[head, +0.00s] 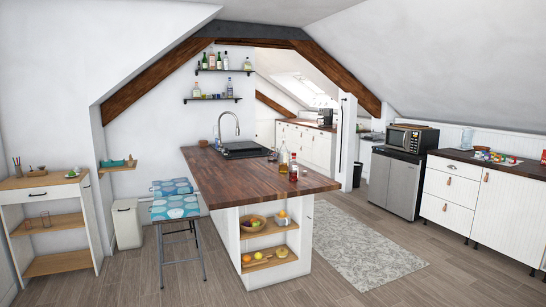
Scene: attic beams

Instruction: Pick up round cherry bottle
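Several small bottles stand near the right end of the wooden-topped island, too small to read any label. One is a small dark red bottle (293,173) near the right edge. A clear, wide-bodied bottle with yellowish contents (284,160) stands just behind it. I cannot tell for sure which one is the round cherry bottle. More bottles stand on the upper wall shelf (225,71) and the lower wall shelf (212,99). Neither of my grippers shows in the head view.
The island (225,178) has a sink and a faucet (229,125) at its far end. Two stools (176,208) stand at its left side. A rug (365,245) lies on the right. The wood floor (390,290) in front is clear. A fridge (395,183) and white cabinets (505,210) line the right wall.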

